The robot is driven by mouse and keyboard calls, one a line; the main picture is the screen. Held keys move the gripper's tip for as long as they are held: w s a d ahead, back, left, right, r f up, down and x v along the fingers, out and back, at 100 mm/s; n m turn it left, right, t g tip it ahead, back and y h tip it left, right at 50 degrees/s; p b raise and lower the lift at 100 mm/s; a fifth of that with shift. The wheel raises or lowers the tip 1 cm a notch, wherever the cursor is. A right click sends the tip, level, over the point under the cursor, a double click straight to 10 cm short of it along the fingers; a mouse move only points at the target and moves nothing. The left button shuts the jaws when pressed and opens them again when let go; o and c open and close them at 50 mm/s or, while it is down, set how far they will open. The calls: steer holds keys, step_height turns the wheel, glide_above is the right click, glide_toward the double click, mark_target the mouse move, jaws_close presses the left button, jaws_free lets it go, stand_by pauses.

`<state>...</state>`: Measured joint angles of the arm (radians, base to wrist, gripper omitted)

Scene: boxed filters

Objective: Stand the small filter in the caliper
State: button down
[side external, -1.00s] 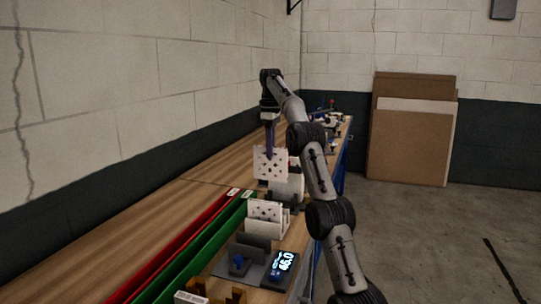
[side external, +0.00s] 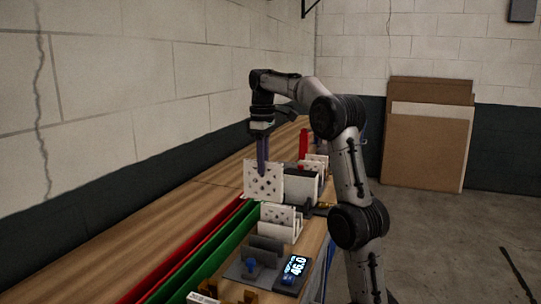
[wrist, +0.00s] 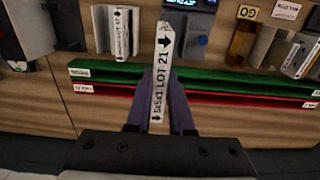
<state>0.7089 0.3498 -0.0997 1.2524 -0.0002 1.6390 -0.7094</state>
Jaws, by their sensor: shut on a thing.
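My gripper (side external: 263,165) is shut on the small filter (side external: 264,181), a white panel with a dotted face, held upright in the air beside the green bin. In the wrist view the filter's edge (wrist: 161,75) reads "LOT 21" with arrows, between the purple fingers (wrist: 161,108). The caliper (side external: 262,245), a grey fixture with an upright plate and blue knob, stands nearer the camera beside a lit readout showing 46.0 (side external: 293,272). The readout is partly visible at the wrist view's top edge (wrist: 190,4). The held filter is apart from the caliper.
Another white dotted filter (side external: 278,215) stands in a holder between my gripper and the caliper. Long green (side external: 215,240) and red (side external: 180,248) bins run along the wall side. Brass-coloured brackets (side external: 210,292) stand at the near end. Bare wood lies left of the bins.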

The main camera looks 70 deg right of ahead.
mark_target(262, 188)
steer(key=a+f, duration=0.2)
steer(key=s+a+f, duration=0.1)
steer(key=f, duration=0.2)
steer(key=shift+s+a, duration=0.1)
steer(key=shift+a, duration=0.3)
steer(key=shift+f, duration=0.4)
steer(key=shift+f, duration=2.4)
steer(key=shift+f, duration=1.6)
steer(key=shift+f, duration=0.35)
steer(key=shift+f, duration=1.55)
